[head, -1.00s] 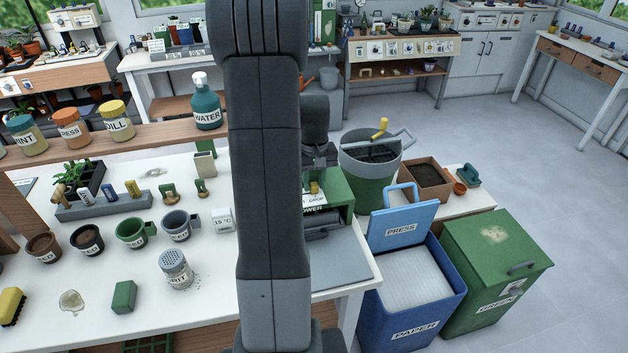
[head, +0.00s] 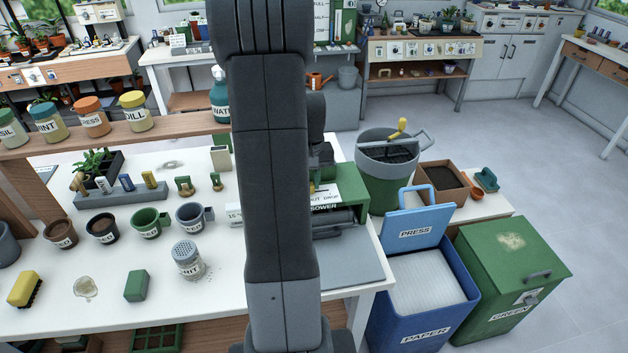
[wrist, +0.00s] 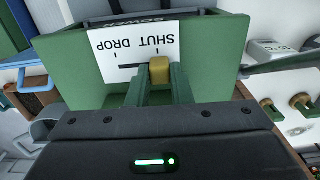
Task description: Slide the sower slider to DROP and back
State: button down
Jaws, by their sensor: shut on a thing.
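The green sower (head: 354,195) stands near the right end of the white table in the head view, partly hidden by my arm. In the wrist view its white label (wrist: 108,55) reads SHUT and DROP, upside down, with a dark slot. The yellow slider (wrist: 159,68) sits at the SHUT side of the slot, with bare slot running toward DROP. My gripper (wrist: 160,82) is shut on the slider, one green finger on each side. In the head view the slider (head: 312,187) shows only as a small yellow patch beside my arm.
A grey tray (head: 350,265) lies in front of the sower. A composter with a yellow handle (head: 385,175) stands behind it to the right. Blue paper (head: 420,320) and green (head: 515,275) bins stand right of the table. Cups and a grit shaker (head: 187,260) are left of my arm.

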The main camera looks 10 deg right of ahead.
jog(key=c, duration=1.3)
grip_release()
jog(key=shift+a, duration=0.25)
notch_tip(320, 180, up, 14)
jog(key=shift+f+b, duration=0.1)
jog(key=shift+b, duration=0.3)
notch_tip(320, 180, down, 13)
jog(key=shift+d+f+p, duration=0.1)
jog(key=shift+f+p, duration=0.05)
jog(key=shift+p, duration=0.25)
jog(key=shift+d+f, duration=0.1)
jog(key=shift+f, duration=0.25)
jog(key=shift+d+r, duration=0.1)
jog(key=shift+d, duration=0.6)
